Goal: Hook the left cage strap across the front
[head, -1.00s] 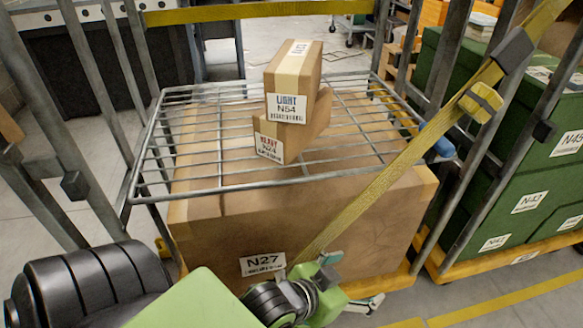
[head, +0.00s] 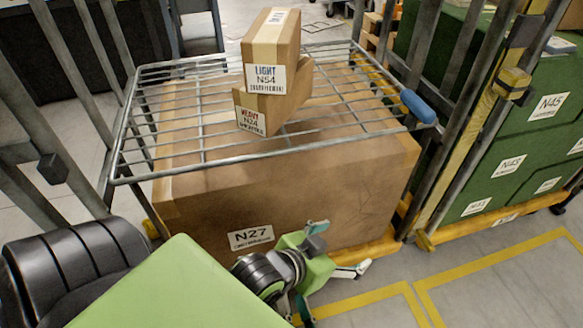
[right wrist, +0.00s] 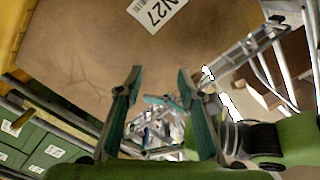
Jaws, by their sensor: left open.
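The yellow strap (head: 466,150) hangs slack along the cage's right front post. A buckle (head: 512,83) sits on its upper part, and its lower end (head: 425,240) hangs by the post's foot. No strap crosses the cage front. My left gripper (head: 340,247) is open and empty, in front of the lower right of the big N27 carton (head: 300,195), apart from the strap. In the right wrist view, my right gripper (right wrist: 160,72) is open with nothing between its fingers; the N27 carton (right wrist: 90,45) fills the view's top.
A wire shelf (head: 190,110) with a blue-ended bar (head: 418,107) lies above the carton. A LIGHT N54 box (head: 272,50) rests on a HEAVY N24 box (head: 247,119) there. Green crates (head: 510,140) stand to the right. Yellow-lined floor (head: 480,290) is clear at lower right.

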